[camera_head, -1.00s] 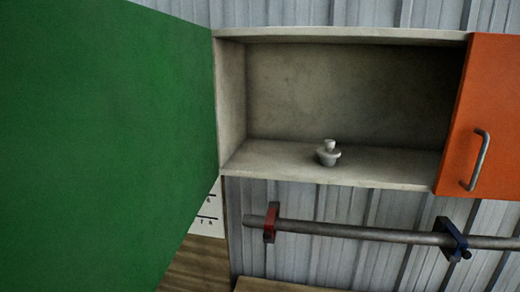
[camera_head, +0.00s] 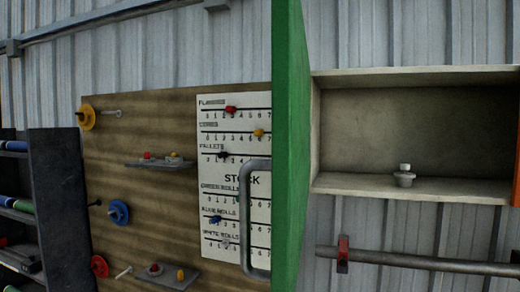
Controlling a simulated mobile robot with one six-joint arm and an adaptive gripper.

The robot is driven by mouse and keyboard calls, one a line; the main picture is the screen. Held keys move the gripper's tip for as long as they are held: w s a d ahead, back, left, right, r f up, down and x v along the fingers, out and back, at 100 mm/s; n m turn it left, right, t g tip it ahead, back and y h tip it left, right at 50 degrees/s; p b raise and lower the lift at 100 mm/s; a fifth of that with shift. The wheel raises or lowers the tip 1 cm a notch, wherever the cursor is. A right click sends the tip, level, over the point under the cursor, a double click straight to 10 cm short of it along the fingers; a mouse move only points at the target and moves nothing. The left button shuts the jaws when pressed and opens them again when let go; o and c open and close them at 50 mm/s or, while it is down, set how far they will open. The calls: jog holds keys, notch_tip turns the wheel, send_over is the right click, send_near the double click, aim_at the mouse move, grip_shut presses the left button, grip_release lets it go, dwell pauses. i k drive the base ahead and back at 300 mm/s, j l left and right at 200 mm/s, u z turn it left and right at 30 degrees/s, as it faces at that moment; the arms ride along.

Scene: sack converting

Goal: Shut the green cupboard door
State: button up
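The green cupboard door (camera_head: 290,150) stands wide open at the left side of the cupboard (camera_head: 420,130), seen nearly edge-on. Its grey bar handle (camera_head: 246,222) is on the door's left face, in front of the stock chart. The cupboard's inside is open to view, with a small pale knobbed object (camera_head: 404,176) on its floor. My gripper is not in view.
An orange door edge (camera_head: 517,180) shows at the far right. A pipe (camera_head: 430,262) with a red clamp (camera_head: 343,254) runs below the cupboard. A wooden board (camera_head: 150,200) with pegs, small shelves and a stock chart (camera_head: 215,140) hangs to the left. A dark rack (camera_head: 62,200) stands at far left.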

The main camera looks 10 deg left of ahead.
aim_at(288, 165)
jog(key=j+z, duration=0.2)
jog(key=j, duration=1)
jog(key=k+j, duration=0.2)
jog(key=j, duration=0.15)
jog(key=k+j+z, duration=0.1)
jog(key=j, duration=0.2)
jog(key=k, duration=0.05)
